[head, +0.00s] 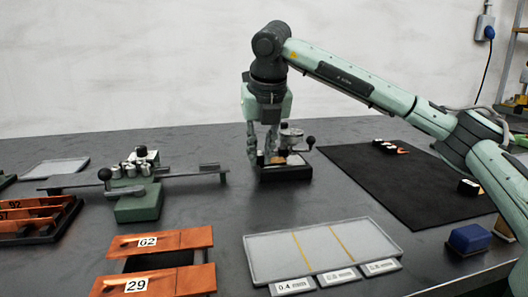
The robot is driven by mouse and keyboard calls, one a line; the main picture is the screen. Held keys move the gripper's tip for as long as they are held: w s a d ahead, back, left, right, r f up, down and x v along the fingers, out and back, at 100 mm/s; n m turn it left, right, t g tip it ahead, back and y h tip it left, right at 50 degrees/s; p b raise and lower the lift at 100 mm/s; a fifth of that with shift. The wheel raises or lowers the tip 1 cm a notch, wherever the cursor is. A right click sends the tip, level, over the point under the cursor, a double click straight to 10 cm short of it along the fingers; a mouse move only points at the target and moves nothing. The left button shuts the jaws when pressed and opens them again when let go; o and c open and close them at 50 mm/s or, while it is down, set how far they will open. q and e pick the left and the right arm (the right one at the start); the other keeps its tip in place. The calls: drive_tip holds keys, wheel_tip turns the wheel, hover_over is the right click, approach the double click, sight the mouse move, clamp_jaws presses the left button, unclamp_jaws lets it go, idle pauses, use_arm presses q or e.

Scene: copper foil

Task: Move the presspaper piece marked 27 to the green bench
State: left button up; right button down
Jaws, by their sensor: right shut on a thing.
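My right gripper (263,152) points down at the black-based device with a round metal top and black knobs (291,172), at the middle of the table. It is shut on a small piece, mostly hidden by the fingers; a little tan shows there. I cannot read a mark on it or tell whether it touches the device. No piece marked 27 is readable. A green block (138,205) at the left carries a metal rail, rollers and black knobs; it may be the green bench. My left gripper is not in view.
Copper-coloured strips marked 62 (160,242) and 29 (153,283) lie front left. A dark rack (40,235) of copper pieces stands far left. A grey tray (320,250) has thickness labels. A black mat (390,180) and blue block (468,238) are right.

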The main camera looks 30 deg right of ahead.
drive_tip(key=shift+w+a, duration=0.2)
drive_tip(key=shift+a, duration=0.4)
drive_tip(key=shift+w+a, duration=0.15)
drive_tip(key=shift+a, duration=0.45)
wheel_tip(320, 180, up, 7)
drive_tip(key=p, duration=0.4)
idle(0.8)
idle(0.4)
